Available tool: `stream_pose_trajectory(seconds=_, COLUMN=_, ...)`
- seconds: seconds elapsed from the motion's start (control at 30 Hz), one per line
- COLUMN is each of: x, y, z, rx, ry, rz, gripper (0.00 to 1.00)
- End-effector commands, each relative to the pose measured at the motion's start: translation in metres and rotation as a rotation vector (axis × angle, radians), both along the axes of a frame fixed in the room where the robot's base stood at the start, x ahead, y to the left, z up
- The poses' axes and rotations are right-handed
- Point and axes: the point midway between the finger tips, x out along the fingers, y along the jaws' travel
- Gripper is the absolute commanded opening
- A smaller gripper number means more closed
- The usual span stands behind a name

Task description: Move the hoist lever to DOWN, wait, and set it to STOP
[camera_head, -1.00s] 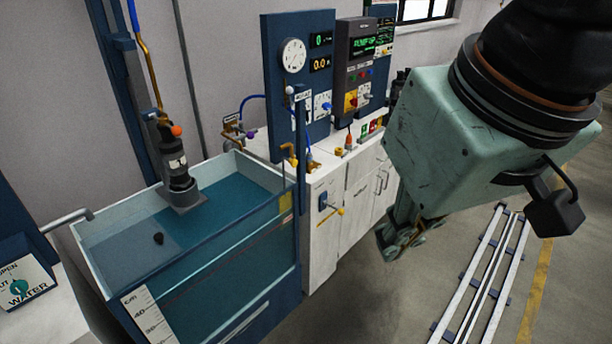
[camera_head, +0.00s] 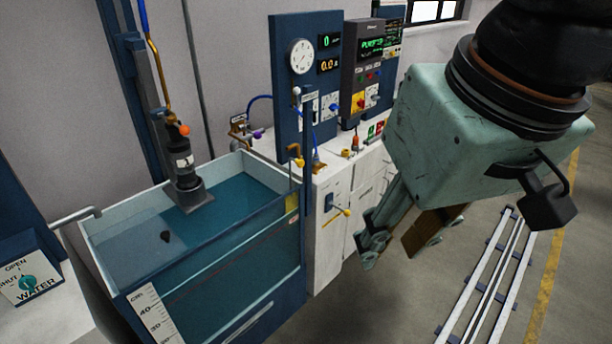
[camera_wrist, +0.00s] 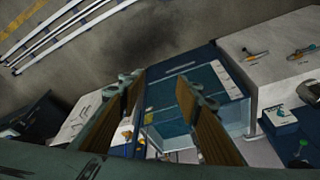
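My gripper (camera_head: 392,256) hangs at the right of the head view, in front of the white cabinet, with its fingers apart and nothing between them. In the wrist view the gripper (camera_wrist: 160,82) also shows two parted fingers above the water tank. A small lever with a white ball knob (camera_head: 297,91) stands on the blue post at the tank's corner, beside a small label too blurred to read. It may be the hoist lever; its position is unclear. The gripper is apart from it, lower and to the right. A dark pump (camera_head: 182,168) hangs at the tank's back.
The water tank (camera_head: 292,207) stands at left centre. A yellow-handled lever (camera_head: 335,214) projects from the cabinet front (camera_head: 327,255). A gauge panel (camera_head: 281,60) and a control box (camera_head: 349,61) stand behind. White floor rails (camera_head: 487,285) lie at right. The floor before the cabinet is clear.

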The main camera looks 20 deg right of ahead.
Motion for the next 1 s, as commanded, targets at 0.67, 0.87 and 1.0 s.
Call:
stream_pose_trajectory(seconds=0.67, x=0.045, y=0.037, z=-0.021, rx=0.215, ry=0.214, rz=-0.164, gripper=0.31)
stream_pose_trajectory(seconds=0.87, x=0.062, y=0.048, z=-0.026, rx=0.284, ry=0.275, rz=-0.216, gripper=0.31)
stream_pose_trajectory(seconds=1.0, x=0.074, y=0.055, z=-0.031, rx=0.333, ry=0.316, rz=-0.254, gripper=0.31)
